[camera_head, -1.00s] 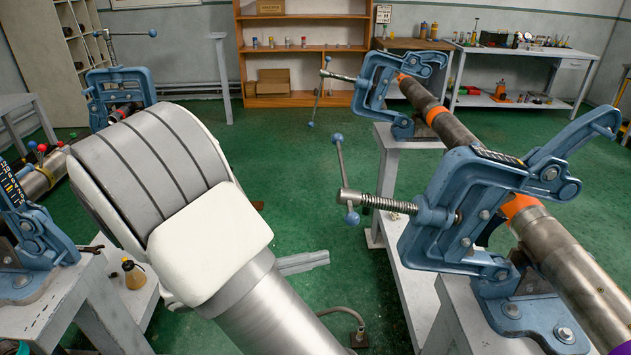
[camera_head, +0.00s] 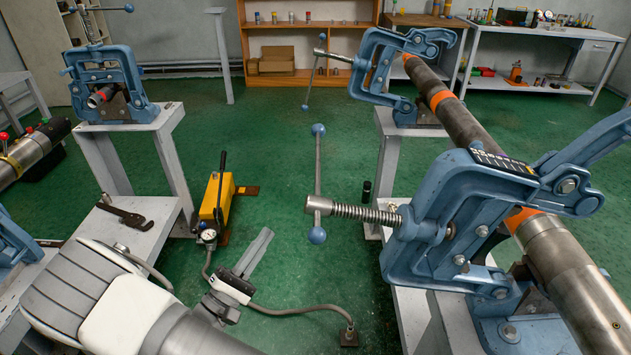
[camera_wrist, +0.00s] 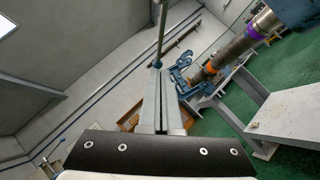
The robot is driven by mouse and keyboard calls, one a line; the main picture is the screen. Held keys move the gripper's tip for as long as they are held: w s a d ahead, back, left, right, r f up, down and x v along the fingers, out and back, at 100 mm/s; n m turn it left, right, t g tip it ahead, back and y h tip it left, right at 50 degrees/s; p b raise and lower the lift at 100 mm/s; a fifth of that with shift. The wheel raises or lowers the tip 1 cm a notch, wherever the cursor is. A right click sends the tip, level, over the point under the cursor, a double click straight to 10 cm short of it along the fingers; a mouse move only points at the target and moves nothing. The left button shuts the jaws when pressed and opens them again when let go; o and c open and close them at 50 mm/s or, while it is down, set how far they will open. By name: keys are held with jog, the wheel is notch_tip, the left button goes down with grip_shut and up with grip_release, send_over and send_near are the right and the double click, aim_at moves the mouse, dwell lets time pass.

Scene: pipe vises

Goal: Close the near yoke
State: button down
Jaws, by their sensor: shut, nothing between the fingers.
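The near yoke (camera_head: 435,215) is the blue frame at right in the head view. It leans over to the left, its threaded screw (camera_head: 365,212) lying nearly level and pointing left. A ball-ended bar handle (camera_head: 318,180) crosses the screw's end. A steel pipe (camera_head: 572,275) with an orange band lies in the vise below it. A blue arm (camera_head: 590,155) sticks up to the right. My gripper (camera_head: 262,240) is shut and empty, low and left of the handle, apart from it. In the wrist view, my gripper (camera_wrist: 158,72) shows its fingers together; a blue vise part (camera_wrist: 184,75) is behind.
A second vise (camera_head: 390,70) holds the pipe farther back, its screw also level. Another vise (camera_head: 107,88) stands at back left with its handle on top. A yellow pump (camera_head: 215,198) with a hose is on the floor beyond my gripper.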

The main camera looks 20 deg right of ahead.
jog(key=s+r+p+x, duration=0.1)
jog(key=s+x, duration=0.1)
jog(key=x, duration=1.1)
jog(key=shift+d, duration=0.4)
jog(key=shift+s+r, duration=0.1)
jog(key=shift+r, duration=0.1)
